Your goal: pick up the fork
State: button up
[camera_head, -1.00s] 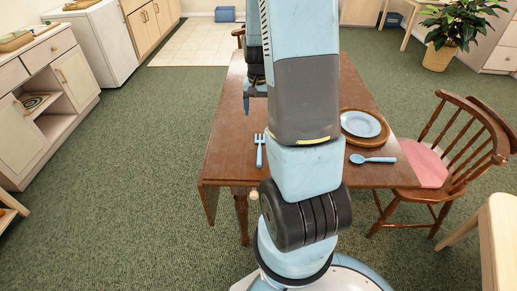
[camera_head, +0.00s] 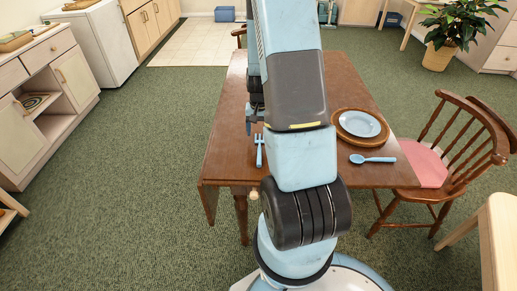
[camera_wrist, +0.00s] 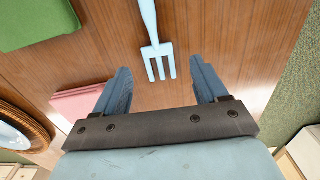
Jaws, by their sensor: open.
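The light blue fork (camera_head: 259,151) lies on the brown wooden table (camera_head: 221,148), near its front left part. In the wrist view the fork (camera_wrist: 157,48) has its tines toward my gripper (camera_wrist: 161,88) and its handle running out of the top edge. My gripper is open, and its two blue fingers stand to either side of the line of the fork, with the tine tips close to the gap between them. Nothing is between the fingers. In the head view my arm hides most of the gripper (camera_head: 253,118), which is beyond the fork.
A light blue plate (camera_head: 360,124) on a round woven mat and a blue spoon (camera_head: 372,159) lie on the table's right side. A wooden chair (camera_head: 455,150) stands at the right. The wrist view also shows a green object (camera_wrist: 35,20) and a pink one (camera_wrist: 75,102).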

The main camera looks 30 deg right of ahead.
jog(key=shift+w+d+f, duration=0.1)
jog(key=shift+f, duration=1.35)
jog(key=shift+c, duration=0.2)
jog(key=c, duration=1.1)
jog(key=shift+r, duration=0.15)
